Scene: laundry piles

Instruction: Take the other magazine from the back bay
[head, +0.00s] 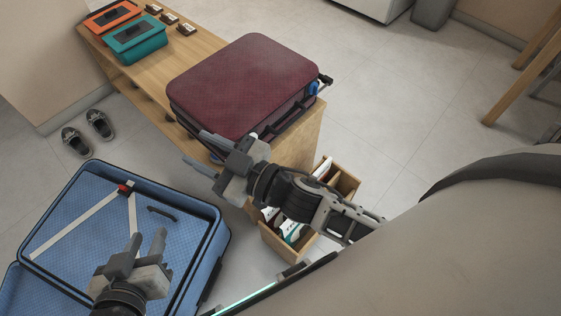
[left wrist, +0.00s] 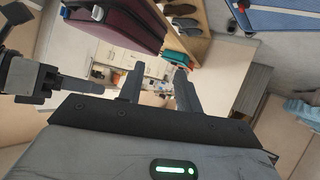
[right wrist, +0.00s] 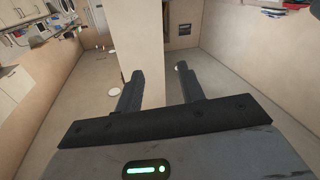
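A wooden box (head: 273,243) with bays stands on the floor by the bench end in the head view. Several thin magazines (head: 291,231) with white, teal and dark red parts stand in its near part. A white item with a reddish edge (head: 323,168), perhaps a magazine, shows in its far part. My right forearm crosses above the box and hides its middle. My right gripper (head: 192,146) is open and empty, in front of the maroon suitcase and away from the box. My left gripper (head: 147,236) is open and empty over the blue suitcase.
The maroon suitcase (head: 240,85) lies on the wooden bench (head: 152,75), with orange (head: 112,17) and teal (head: 136,40) cases at its far end. An open blue suitcase (head: 180,245) lies on the floor. Dark shoes (head: 99,124) stand beyond it. Floor right of the box is clear.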

